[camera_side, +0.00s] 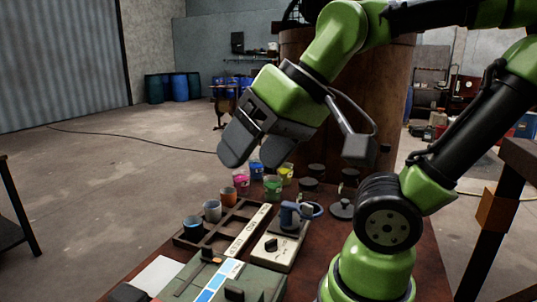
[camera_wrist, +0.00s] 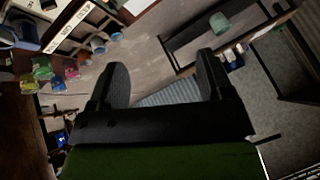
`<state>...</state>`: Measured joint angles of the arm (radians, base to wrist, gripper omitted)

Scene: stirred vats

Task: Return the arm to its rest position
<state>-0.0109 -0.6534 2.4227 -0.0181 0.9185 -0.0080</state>
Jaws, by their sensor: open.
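My gripper (camera_side: 257,151) is in the air above the back part of the work table (camera_side: 425,240) in the side view. Its two dark fingers are apart with nothing between them. In the wrist view my gripper (camera_wrist: 163,82) also shows its fingers spread and empty, with floor and a distant table behind them. My green arm reaches in from the right and bends down over the table. None of the cups on the table touches the fingers.
A dark rack (camera_side: 211,237) holds orange, grey and blue cups. Pink, blue, yellow and green cups stand behind it. A stirrer device (camera_side: 284,247) with a blue vessel and a boxy instrument (camera_side: 222,283) stand in front. A large brown tank (camera_side: 375,105) stands behind my arm.

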